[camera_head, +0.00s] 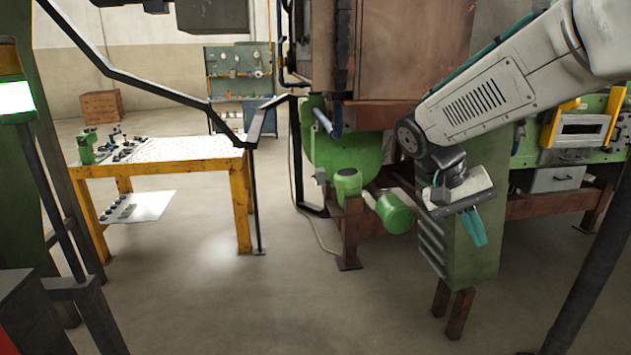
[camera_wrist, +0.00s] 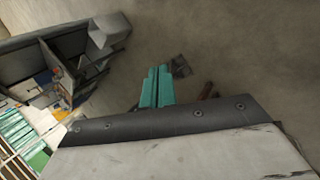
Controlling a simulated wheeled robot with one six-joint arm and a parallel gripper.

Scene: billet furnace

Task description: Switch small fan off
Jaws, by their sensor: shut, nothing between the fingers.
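My gripper (camera_head: 475,240) hangs at the end of my arm on the right of the head view, its teal fingers shut and pointing down. In the wrist view the shut fingers (camera_wrist: 157,80) show against the bare floor, with nothing between them. A round green housing (camera_head: 335,145) with green motor-like cylinders (camera_head: 396,213) stands left of my gripper; it looks like a fan, but I cannot tell if it is the small one. A green louvred cabinet (camera_head: 475,262) stands behind the gripper; the wrist partly hides it. No fan switch can be made out.
A yellow-legged table (camera_head: 190,147) with small parts stands at the left. A dark railing (camera_head: 130,75) crosses the upper left. A dark post (camera_head: 595,270) stands at the right edge. A rusty furnace body (camera_head: 410,50) is above. The floor at lower middle is clear.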

